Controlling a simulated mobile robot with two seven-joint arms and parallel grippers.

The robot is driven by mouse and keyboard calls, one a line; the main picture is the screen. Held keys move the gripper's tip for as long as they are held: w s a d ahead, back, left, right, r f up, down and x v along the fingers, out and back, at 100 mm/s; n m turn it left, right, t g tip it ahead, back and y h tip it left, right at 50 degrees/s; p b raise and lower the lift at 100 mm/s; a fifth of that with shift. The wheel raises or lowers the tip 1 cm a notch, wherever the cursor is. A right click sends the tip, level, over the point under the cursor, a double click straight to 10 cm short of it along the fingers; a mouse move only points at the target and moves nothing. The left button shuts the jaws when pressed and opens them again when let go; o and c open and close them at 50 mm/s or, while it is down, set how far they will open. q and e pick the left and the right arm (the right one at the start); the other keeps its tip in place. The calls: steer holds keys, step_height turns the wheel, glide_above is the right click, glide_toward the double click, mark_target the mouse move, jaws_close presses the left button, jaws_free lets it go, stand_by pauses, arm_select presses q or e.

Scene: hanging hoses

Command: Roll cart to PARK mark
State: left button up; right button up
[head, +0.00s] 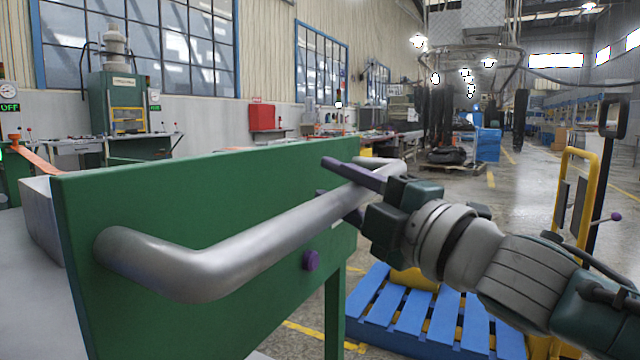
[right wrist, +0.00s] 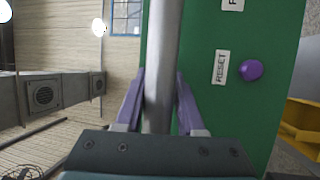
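The cart's green panel (head: 190,185) stands close in front of me, with a thick bent grey handle bar (head: 190,270) and a purple knob (head: 311,260). My right gripper (head: 335,177) reaches in from the right. Its purple fingers are above and below the far part of the bar. In the right wrist view the bar (right wrist: 163,60) runs between the fingers (right wrist: 160,85), close along both, and the gripper looks shut on it. No PARK mark is visible. My left gripper is out of view.
A blue pallet (head: 420,318) lies on the floor right of the cart. A yellow-railed frame (head: 572,200) stands at the right. Benches and a green machine (head: 118,103) line the left wall. Open floor with yellow lines (head: 491,180) extends ahead right. Dark hoses (head: 521,118) hang farther back.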

steer(key=o, duration=0.4)
steer(key=shift+s, duration=0.1)
steer(key=shift+s+d, duration=0.25)
steer(key=p+v, duration=0.1)
steer(key=v, duration=0.8)
steer(key=shift+s+f+p, duration=0.1)
steer(key=shift+p, duration=0.3)
